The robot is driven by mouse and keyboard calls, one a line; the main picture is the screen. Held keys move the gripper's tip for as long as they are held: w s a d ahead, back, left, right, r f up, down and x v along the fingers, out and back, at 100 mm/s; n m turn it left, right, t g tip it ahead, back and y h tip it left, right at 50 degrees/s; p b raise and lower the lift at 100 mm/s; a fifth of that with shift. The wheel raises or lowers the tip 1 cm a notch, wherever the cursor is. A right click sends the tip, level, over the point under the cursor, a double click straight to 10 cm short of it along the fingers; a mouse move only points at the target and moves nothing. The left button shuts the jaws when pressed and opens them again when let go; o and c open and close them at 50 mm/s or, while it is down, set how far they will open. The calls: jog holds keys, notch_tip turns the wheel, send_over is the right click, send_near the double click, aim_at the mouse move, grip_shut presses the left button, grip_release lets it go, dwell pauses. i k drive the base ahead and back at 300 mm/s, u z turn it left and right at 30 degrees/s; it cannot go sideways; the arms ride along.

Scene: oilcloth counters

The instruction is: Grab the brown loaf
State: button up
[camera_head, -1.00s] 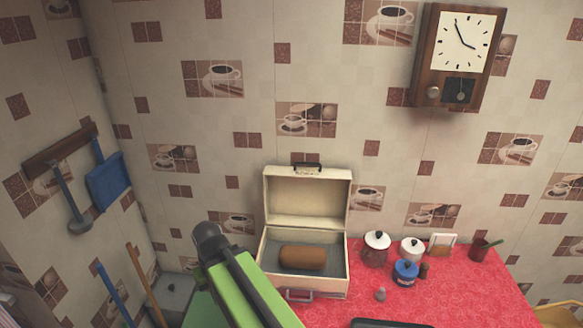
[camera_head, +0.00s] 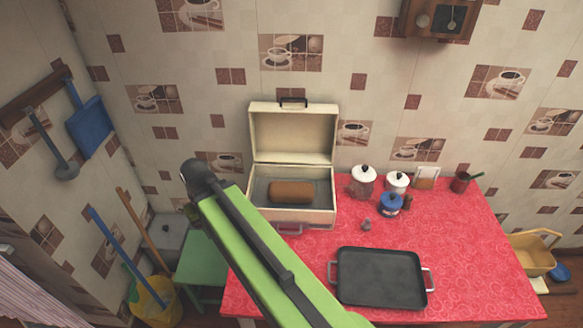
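The brown loaf (camera_head: 292,192) lies on its side inside an open cream case (camera_head: 320,216), on the case's grey floor. The case stands at the back left of the red counter (camera_head: 470,262), with its lid (camera_head: 291,137) raised toward the wall. My green arm reaches up from the bottom of the view and passes to the left of the loaf. It covers the case's front left corner in the picture. The arm's dark upper end is left of the case. My gripper's fingers cannot be made out.
A black tray (camera_head: 380,277) with side handles lies at the counter's front. Lidded pots (camera_head: 363,181), a blue pot (camera_head: 390,205) and a small grey item (camera_head: 366,225) stand right of the case. A green stool (camera_head: 203,262) is left of the counter. The counter's right side is clear.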

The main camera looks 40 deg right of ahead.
aim_at(279, 191)
jog(key=z, duration=0.05)
jog(key=k, duration=1.05)
jog(key=u, duration=0.55)
jog(key=i, duration=1.45)
jog(key=z, duration=0.45)
